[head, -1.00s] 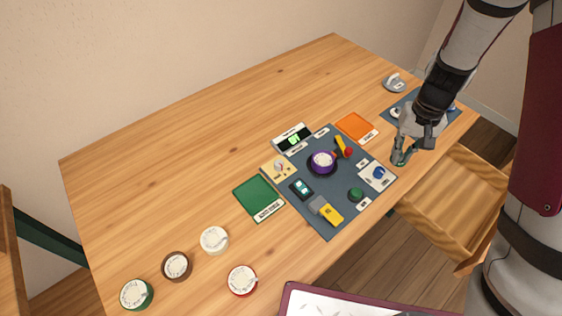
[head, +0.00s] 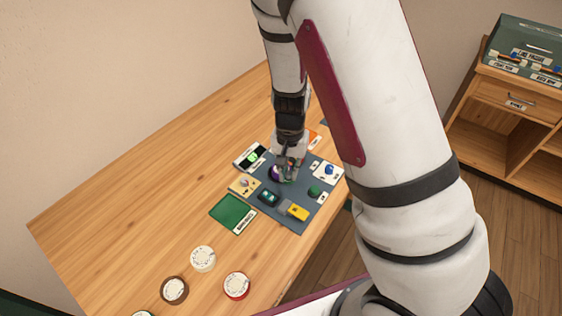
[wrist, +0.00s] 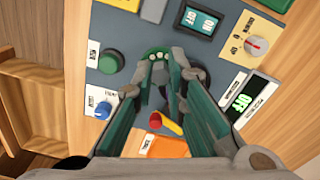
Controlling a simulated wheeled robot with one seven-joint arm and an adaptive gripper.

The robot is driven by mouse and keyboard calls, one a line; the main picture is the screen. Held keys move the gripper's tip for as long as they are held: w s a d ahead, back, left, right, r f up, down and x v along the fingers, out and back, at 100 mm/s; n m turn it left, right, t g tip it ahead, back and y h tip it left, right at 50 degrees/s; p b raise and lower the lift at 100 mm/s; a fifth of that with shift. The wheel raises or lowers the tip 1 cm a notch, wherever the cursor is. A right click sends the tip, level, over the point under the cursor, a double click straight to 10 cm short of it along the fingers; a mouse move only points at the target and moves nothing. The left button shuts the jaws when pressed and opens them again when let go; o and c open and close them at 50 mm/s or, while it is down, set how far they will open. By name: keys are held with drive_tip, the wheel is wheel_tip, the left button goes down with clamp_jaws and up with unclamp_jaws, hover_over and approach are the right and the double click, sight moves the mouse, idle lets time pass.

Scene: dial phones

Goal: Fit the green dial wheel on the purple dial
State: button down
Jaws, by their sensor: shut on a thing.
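My gripper (head: 286,174) is over the grey-blue panel. It also shows in the wrist view (wrist: 165,75), with its fingers closed together on the green dial wheel (wrist: 155,52), a green ring with pale spots. The purple dial (head: 273,173) shows as a small purple patch beside the fingers in the head view. The rest of it is hidden by the gripper. In the wrist view a dark round edge (wrist: 203,76) shows right of the fingertips. I cannot tell whether the wheel touches the dial.
The panel also bears a green button (wrist: 111,62), blue knob (wrist: 102,108), red-tipped lever (wrist: 155,121), lit display (wrist: 243,102) and yellow block (head: 298,212). Round pale-topped discs (head: 203,258) stand in front on the table. A cabinet (head: 510,105) stands right.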

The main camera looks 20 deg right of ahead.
drive_tip(key=w, duration=0.7)
drive_tip(key=shift+w+d+f, duration=0.15)
drive_tip(key=shift+d+f, duration=0.05)
drive_tip(key=shift+f, duration=0.15)
drive_tip(key=shift+f+p, duration=0.3)
drive_tip(key=shift+f, duration=1.45)
drive_tip(key=shift+f, duration=0.3)
drive_tip(key=shift+f+b, duration=0.3)
drive_tip(key=shift+f, duration=0.05)
drive_tip(key=c, duration=1.6)
unclamp_jaws()
drive_tip(key=shift+s, duration=0.2)
drive_tip(key=shift+w+f, duration=0.1)
drive_tip(key=shift+f, duration=0.05)
